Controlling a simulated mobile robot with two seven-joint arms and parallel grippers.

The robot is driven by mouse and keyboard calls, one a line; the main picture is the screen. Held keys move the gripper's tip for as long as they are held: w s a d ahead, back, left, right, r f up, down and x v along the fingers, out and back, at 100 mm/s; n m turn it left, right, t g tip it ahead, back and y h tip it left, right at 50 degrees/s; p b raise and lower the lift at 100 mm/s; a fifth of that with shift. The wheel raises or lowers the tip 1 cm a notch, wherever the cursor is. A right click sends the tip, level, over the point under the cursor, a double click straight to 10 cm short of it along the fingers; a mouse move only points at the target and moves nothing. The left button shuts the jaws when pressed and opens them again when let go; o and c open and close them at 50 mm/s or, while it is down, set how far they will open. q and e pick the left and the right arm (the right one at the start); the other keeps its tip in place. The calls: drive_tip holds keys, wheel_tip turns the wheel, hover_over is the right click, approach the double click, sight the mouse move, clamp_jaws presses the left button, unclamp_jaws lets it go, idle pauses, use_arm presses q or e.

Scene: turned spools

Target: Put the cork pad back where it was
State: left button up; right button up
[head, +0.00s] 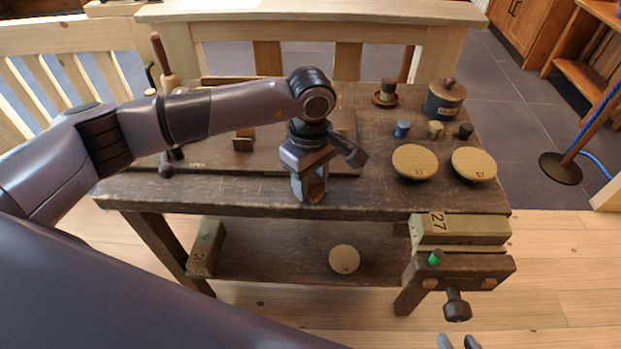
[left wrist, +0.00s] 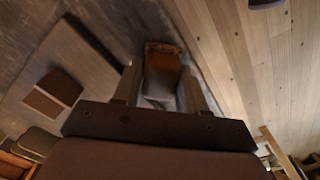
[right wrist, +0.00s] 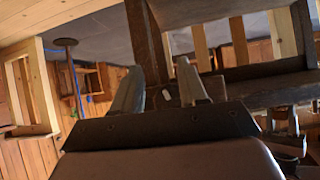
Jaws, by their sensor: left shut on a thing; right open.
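My left gripper (head: 310,192) is shut on a small reddish-brown block (left wrist: 163,66), over the front edge of the workbench (head: 250,198). The block also shows between the fingers in the head view (head: 317,186); I cannot tell for sure whether it is the cork pad. Another brown block (head: 243,143) sits on the raised board to the left, and shows in the left wrist view as a brown square (left wrist: 54,91). My right gripper (head: 459,343) is open and empty at the bottom edge of the head view; its spread fingers show in the right wrist view (right wrist: 160,90).
Two round tan-topped pieces (head: 415,162) (head: 474,164) stand at the bench's right, with small spools (head: 402,129) and a lidded pot (head: 445,100) behind. Another tan disc (head: 344,259) is on the lower shelf. A vise (head: 459,267) juts from the front right.

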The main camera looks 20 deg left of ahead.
sight(311, 178)
use_arm(q)
drive_tip(key=shift+f, duration=0.1)
drive_tip(key=shift+f, duration=0.15)
drive_tip(key=o, duration=0.7)
drive_tip(key=shift+o, duration=0.2)
drive_tip(key=shift+r, duration=0.2)
drive_tip(key=shift+r, duration=0.25)
wheel_tip(311, 178, up, 12)
drive_tip(key=shift+f, duration=0.2)
